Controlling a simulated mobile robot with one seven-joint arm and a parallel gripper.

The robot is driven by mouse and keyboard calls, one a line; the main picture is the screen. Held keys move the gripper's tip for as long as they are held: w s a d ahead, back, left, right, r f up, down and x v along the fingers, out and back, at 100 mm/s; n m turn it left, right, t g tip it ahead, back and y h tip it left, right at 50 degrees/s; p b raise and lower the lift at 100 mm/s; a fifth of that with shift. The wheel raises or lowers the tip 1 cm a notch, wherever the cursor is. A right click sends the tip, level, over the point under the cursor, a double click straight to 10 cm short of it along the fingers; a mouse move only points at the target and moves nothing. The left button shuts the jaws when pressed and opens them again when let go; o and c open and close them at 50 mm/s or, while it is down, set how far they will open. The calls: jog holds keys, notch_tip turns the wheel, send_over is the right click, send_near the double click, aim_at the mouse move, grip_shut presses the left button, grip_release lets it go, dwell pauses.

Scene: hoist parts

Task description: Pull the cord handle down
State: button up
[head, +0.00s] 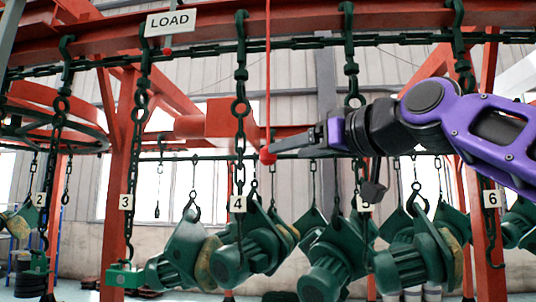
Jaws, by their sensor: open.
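A thin red cord (268,70) hangs straight down from the top of the head view. It ends in a small red handle (267,156) near the middle. My gripper (284,147) reaches in from the right on my purple and black arm. Its dark fingers are open and their tips are right at the handle in the picture. I cannot tell whether the handle lies between the fingers or whether they touch it.
Green chains with hooks hang from a red overhead rail, with number tags such as 4 (238,204) and 3 (126,202). Several green hoist units (244,256) hang below my gripper. A white LOAD sign (171,22) is at the upper left. Red posts stand behind.

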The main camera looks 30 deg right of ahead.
aim_at(268, 157)
jog(key=w, duration=0.2)
jog(key=w+a, duration=0.1)
jog(key=w, duration=0.2)
jog(key=w+p, duration=0.1)
jog(key=w, duration=0.2)
jog(key=shift+a, duration=0.25)
jog(key=shift+c, duration=0.2)
grip_shut()
dwell(0.9)
